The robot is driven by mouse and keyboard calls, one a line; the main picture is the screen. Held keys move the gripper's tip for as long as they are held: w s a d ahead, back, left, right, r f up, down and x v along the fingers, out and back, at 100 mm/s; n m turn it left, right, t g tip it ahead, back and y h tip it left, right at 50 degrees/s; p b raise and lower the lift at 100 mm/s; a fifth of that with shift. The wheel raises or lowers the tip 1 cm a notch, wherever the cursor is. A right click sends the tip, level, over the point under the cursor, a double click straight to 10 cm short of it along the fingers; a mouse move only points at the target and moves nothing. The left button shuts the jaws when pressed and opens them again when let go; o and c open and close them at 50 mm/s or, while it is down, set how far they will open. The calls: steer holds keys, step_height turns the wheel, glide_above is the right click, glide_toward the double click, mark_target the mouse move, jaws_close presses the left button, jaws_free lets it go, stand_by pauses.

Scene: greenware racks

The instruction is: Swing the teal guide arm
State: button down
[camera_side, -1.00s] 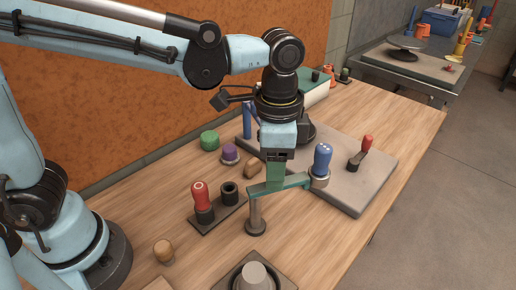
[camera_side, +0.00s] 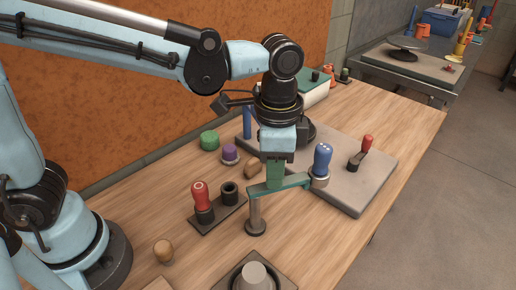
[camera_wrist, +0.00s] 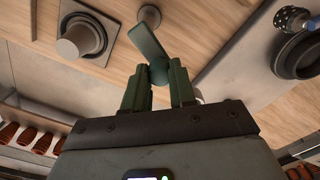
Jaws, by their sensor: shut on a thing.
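The teal guide arm (camera_side: 292,183) is a flat bar on top of a grey post (camera_side: 255,216) with a round dark foot on the table. Its far end reaches right, close to the blue-topped knob (camera_side: 321,160); I cannot tell whether they touch. My gripper (camera_side: 275,186) points down and its green fingers are shut on the bar, between the post and the far end. In the wrist view the guide arm (camera_wrist: 147,40) runs from the post down between my fingers (camera_wrist: 160,80). The fingers hide part of the bar.
A grey slab (camera_side: 352,195) bears the blue knob and a red-handled lever (camera_side: 364,150). A red stamp-like handle (camera_side: 201,194) on a dark plate stands left of the post. A grey cone (camera_side: 255,276) stands in front. Wooden and green pieces lie behind left.

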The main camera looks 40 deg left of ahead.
steer(key=shift+d+m, duration=0.1)
steer(key=shift+m, duration=0.3)
steer(key=shift+s+d+m, duration=0.1)
steer(key=shift+s+m, duration=0.85)
steer(key=shift+m, duration=2.5)
steer(key=shift+s+d+m, duration=0.15)
steer(key=shift+s+m, duration=0.85)
steer(key=shift+m, duration=2.5)
steer(key=shift+s+d+m, duration=0.1)
steer(key=shift+s+m, duration=0.85)
steer(key=shift+m, duration=2.5)
steer(key=shift+s+a+m, duration=0.1)
steer(key=shift+m, duration=0.2)
steer(key=c, duration=0.9)
jaws_free()
steer(key=shift+r, duration=0.15)
step_height(320, 180, up, 12)
steer(key=shift+f, duration=0.1)
